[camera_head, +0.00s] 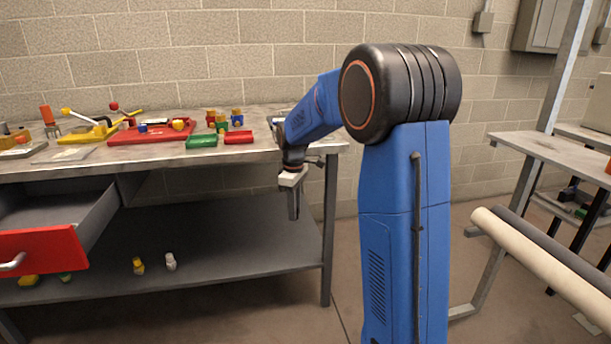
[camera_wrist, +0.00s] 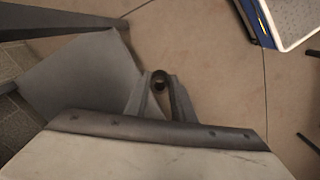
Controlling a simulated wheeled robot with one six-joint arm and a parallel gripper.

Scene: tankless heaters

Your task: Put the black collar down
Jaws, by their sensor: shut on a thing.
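The black collar (camera_wrist: 160,75) is a small dark ring. In the wrist view it sits upright between the tips of my gripper (camera_wrist: 160,92), which is shut on it. In the head view my gripper (camera_head: 294,213) points down beside the right end of the workbench, below the level of its top. The collar cannot be made out there. Bare floor shows beyond the collar in the wrist view.
The workbench top (camera_head: 250,150) holds a red tray (camera_head: 150,136), a green tray (camera_head: 202,141) and several coloured parts. Its lower shelf (camera_head: 225,245) is mostly bare, with a yellow piece (camera_head: 138,266) and a white piece (camera_head: 171,262). A red-fronted drawer (camera_head: 45,246) stands open.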

